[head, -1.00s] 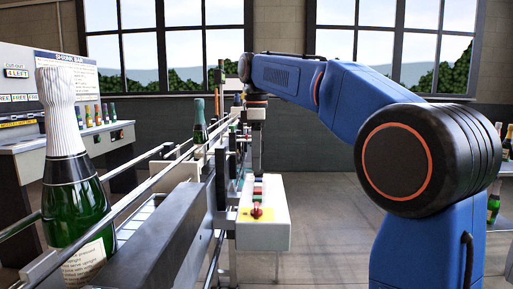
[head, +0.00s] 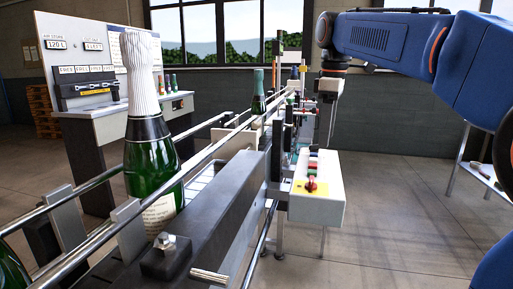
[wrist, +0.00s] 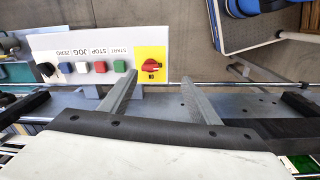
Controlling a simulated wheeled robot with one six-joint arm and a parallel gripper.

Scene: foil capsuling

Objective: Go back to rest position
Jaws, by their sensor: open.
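My gripper (head: 332,115) hangs at the end of my blue arm, above and behind the white control box (head: 318,200) in the head view. In the wrist view my gripper (wrist: 160,80) shows two grey fingers standing wide apart, with nothing held between them. The same control box (wrist: 75,45) lies beyond the fingers there, with its red switch on a yellow plate and several coloured buttons. The fingertips look apart from the box, though the depth gap is hard to tell.
A green bottle with a white foil top (head: 150,150) stands between the conveyor rails (head: 100,178), and another bottle (head: 258,95) stands farther along. A console (head: 110,125) is at the back left. Open floor (head: 390,220) lies right of the conveyor.

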